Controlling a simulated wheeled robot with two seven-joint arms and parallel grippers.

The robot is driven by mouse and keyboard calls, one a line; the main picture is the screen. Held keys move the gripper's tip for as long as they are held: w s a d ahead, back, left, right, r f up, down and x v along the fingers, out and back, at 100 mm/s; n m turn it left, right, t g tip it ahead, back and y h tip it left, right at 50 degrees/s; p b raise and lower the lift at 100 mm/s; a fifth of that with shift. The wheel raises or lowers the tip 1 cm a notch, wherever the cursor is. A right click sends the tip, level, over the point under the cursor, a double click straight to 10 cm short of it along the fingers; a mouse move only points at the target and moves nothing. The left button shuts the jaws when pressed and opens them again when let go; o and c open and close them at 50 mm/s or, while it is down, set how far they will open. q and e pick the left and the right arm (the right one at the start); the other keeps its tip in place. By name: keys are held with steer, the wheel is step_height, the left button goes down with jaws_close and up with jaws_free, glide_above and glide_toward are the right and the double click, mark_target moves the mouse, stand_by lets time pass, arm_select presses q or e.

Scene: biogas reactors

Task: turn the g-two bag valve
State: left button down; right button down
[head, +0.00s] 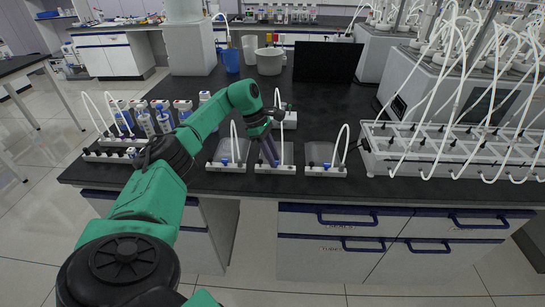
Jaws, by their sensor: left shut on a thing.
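Three gas bag units with white bases stand near the front edge of the black bench: a left one (226,168), a middle one (288,168) and a right one (325,171). Small blue valves show on the left (225,162) and right (327,165) units. Their labels are too small to read, so I cannot tell which is g-two. My left gripper (273,160) points down at the middle unit and is shut on its valve, which the fingers mostly hide. The valve's angle cannot be made out. My right gripper is not in view.
Several blue-and-white bottles (145,124) stand to the left of my arm. A large white rack (455,160) with looping tubes fills the right side. A blue jug (231,61), a pale bucket (269,62) and a black panel (326,61) stand behind. The bench middle is mostly clear.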

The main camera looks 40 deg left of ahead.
arm_select(q)
steer(key=shift+m, duration=0.4)
steer(key=c, duration=0.7)
jaws_free()
steer(key=shift+o, duration=0.2)
steer(key=p+v, duration=0.1)
steer(key=v, duration=1.3)
steer(key=shift+r+p, duration=0.3)
steer(key=shift+w+a, duration=0.1)
steer(key=shift+w, duration=0.05)
